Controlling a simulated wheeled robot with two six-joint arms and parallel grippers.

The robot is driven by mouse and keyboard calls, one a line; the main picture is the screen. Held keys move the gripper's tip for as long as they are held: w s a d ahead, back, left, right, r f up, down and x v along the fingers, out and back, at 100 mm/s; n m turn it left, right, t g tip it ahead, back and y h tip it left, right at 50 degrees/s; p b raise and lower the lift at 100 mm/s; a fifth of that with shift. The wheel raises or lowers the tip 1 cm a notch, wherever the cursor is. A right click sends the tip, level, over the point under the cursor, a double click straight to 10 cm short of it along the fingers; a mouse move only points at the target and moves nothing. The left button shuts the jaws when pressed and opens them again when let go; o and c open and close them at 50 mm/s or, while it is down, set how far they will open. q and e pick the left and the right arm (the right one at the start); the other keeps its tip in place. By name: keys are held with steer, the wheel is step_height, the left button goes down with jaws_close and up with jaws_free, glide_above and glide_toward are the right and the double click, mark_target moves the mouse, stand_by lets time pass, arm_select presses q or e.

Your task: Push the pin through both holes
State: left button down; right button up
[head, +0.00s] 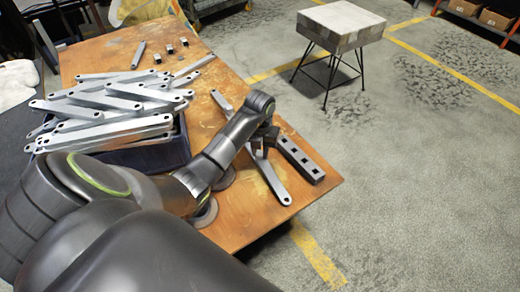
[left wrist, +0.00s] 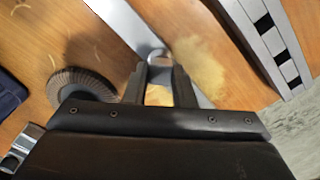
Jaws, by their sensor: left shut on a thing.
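My left gripper (head: 265,140) reaches over the right part of the wooden table. In the left wrist view its two dark fingers (left wrist: 160,85) are shut on a small silvery piece with a rounded end, likely the pin (left wrist: 157,57). Most of the pin is hidden between the fingers. Below it lies a long galvanized bracket (head: 273,187), running diagonally under the gripper; its upper part (left wrist: 118,20) also shows in the wrist view. The gripper hides the bracket's middle, so I cannot tell whether one or two brackets lie there, or whether the pin touches a hole. My right gripper is not in view.
A grey bar with square holes (head: 300,160) lies just right of the gripper. A dark blue bin (head: 165,155) heaped with brackets stands left. A dark ribbed disc (left wrist: 80,90) lies near the fingers. Small metal pieces (head: 170,49) sit farther back. The table's right edge is close.

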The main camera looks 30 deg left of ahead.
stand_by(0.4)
arm_select(q)
steer(key=c, duration=1.1)
jaws_free()
steer(key=shift+c, duration=0.2)
steer(key=shift+f, duration=0.1)
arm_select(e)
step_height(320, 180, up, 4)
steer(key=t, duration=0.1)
arm_select(q)
step_height(320, 180, up, 18)
steer(key=p, duration=1)
steer(key=shift+f+p, duration=0.25)
steer(key=shift+p, duration=0.05)
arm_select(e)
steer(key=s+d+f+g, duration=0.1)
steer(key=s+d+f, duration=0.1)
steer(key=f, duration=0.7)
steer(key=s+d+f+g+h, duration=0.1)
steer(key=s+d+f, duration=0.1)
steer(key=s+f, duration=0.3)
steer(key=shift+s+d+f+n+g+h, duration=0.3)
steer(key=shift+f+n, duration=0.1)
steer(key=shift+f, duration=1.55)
